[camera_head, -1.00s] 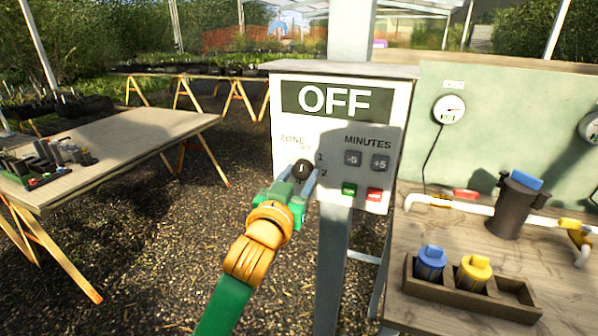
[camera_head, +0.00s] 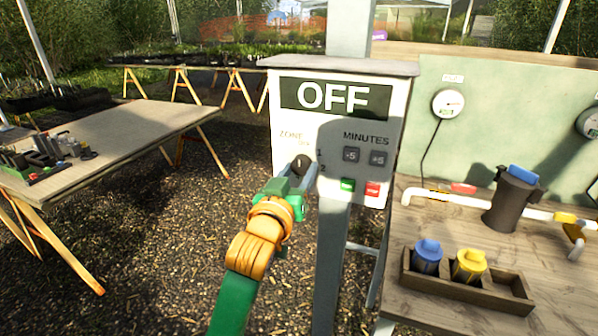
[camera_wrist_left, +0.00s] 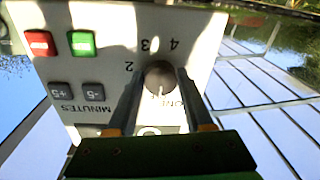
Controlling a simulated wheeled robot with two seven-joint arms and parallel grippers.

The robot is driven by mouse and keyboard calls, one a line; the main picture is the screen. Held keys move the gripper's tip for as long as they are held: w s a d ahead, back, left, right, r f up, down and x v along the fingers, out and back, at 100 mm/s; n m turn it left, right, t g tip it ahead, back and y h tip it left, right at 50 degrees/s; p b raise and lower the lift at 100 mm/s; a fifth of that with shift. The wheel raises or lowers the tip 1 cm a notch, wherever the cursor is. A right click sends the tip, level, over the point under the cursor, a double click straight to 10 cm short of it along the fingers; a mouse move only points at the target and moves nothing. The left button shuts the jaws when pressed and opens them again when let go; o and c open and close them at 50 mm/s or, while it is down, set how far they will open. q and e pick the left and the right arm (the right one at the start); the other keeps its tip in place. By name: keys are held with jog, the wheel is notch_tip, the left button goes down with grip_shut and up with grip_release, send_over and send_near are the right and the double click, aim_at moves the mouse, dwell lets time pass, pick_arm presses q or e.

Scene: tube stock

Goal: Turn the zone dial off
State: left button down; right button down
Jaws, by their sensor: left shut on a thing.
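The white control box carries the zone dial (camera_head: 301,164), a dark round knob under the ZONE label. The box's display (camera_head: 325,97) reads OFF. My left gripper (camera_head: 299,174) is at the dial with a finger on each side, shut on it. In the left wrist view the box appears upside down and the dial (camera_wrist_left: 159,74) sits between the two fingers (camera_wrist_left: 158,84). A pale mark on the knob points toward the bottom of that picture, away from the numerals 2, 3 and 4. My right gripper is not in view.
Minute buttons (camera_head: 351,155), a green button (camera_head: 348,185) and a red button (camera_head: 372,189) are right of the dial. A wooden bench with a tray (camera_head: 460,297) of blue and yellow capped pieces stands right. Another table (camera_head: 130,130) stands left, with gravel between.

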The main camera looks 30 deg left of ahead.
pick_arm(q)
jog(key=shift+c, duration=1.4)
grip_release()
jog(key=shift+s, duration=0.25)
jog(key=shift+s+d+f, duration=0.1)
jog(key=shift+s+d, duration=0.15)
jog(key=shift+s, duration=0.3)
jog(key=p+v, duration=0.5)
jog(key=p, duration=0.2)
jog(key=shift+s+p, duration=0.2)
jog(key=shift+p, duration=0.1)
